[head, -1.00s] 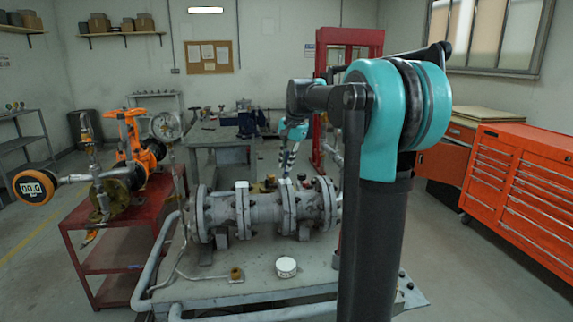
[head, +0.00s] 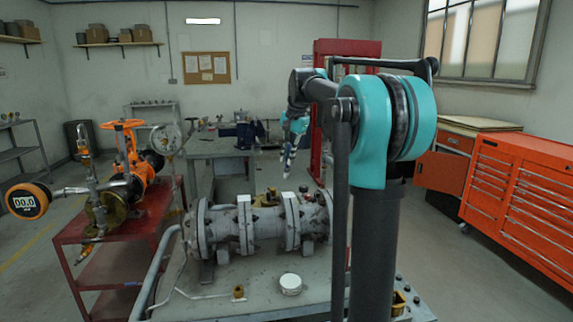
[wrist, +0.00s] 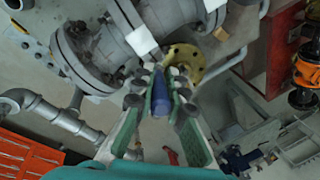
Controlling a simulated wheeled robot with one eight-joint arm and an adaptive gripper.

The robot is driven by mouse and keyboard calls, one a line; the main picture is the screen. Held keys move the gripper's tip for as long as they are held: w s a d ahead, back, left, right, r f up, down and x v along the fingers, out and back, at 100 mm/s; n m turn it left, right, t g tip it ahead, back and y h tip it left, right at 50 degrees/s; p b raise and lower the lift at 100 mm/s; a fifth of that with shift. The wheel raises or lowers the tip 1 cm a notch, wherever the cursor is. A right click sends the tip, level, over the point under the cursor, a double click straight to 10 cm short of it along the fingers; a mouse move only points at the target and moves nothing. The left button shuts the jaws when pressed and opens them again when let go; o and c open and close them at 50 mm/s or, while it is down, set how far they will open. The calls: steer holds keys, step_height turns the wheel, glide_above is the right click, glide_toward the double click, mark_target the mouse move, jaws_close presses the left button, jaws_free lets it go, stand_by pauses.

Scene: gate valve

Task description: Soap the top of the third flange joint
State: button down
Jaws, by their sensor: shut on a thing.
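A grey flanged pipe assembly (head: 265,222) lies across the bench in the head view. Its flange joints include a left one (head: 200,230), a middle one (head: 243,224) and one further right (head: 291,221). In the wrist view my gripper (wrist: 160,98) is shut on a slim blue tool (wrist: 160,90), pointing toward the pipe near a white block (wrist: 142,40). The tool's tip is too small to tell whether it touches anything there.
A white round tin (head: 290,284) and a small brass fitting (head: 238,291) stand on the bench in front of the pipe. A red cart (head: 130,228) with an orange valve (head: 130,145) is at left. An orange tool cabinet (head: 520,190) is at right.

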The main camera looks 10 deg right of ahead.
steer(key=shift+w+v, duration=0.15)
steer(key=shift+v, duration=0.55)
steer(key=shift+w+v, duration=0.1)
steer(key=shift+v, duration=0.55)
steer(key=shift+a+r, duration=0.1)
steer(key=shift+a, duration=0.1)
steer(key=shift+s, duration=0.1)
